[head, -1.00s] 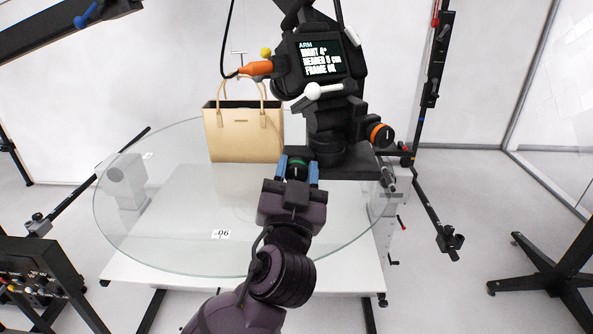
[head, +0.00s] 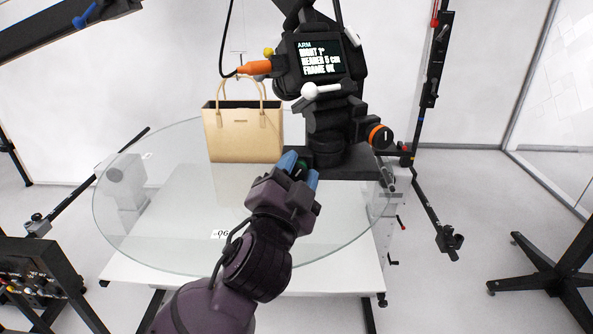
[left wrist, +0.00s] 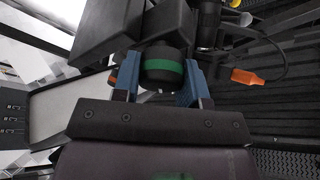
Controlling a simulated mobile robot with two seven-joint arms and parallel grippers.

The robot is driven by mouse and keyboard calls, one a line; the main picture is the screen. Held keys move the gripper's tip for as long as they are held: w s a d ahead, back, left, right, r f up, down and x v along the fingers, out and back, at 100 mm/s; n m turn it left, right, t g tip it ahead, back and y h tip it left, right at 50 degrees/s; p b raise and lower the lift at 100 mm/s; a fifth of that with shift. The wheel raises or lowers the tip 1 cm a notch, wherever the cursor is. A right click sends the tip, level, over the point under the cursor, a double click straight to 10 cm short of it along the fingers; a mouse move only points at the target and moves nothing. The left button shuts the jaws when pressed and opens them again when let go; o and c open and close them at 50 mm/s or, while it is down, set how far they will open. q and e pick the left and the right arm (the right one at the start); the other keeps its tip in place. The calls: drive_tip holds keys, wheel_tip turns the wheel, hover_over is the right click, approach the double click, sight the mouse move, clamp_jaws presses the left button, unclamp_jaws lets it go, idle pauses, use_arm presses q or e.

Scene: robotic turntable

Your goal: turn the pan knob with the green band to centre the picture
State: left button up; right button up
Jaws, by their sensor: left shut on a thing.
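The pan knob (left wrist: 162,72) is black with a green band, and sits between the blue fingertips in the left wrist view. My left gripper (head: 301,170) is shut on it, with a finger on each side; in the head view the gripper is tilted and hides most of the knob. The black arm head's screen (head: 321,57) reads "ARM", a RIGHT value that looks like 2°, "NEARER 5 cm" and "FRAME OK". The tan handbag (head: 243,134) stands upright on the glass turntable (head: 140,225). My right gripper is not in view.
A second knob with an orange band (head: 380,136) is on the right of the black arm's base. An orange-tipped part (head: 255,68) and a white ball handle (head: 322,90) stick out from the arm head.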

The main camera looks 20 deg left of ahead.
use_arm(q)
drive_tip(key=shift+m+g+h, duration=0.5)
drive_tip(key=shift+m, duration=1.3)
drive_tip(key=o, duration=0.9)
drive_tip(key=shift+f, duration=0.1)
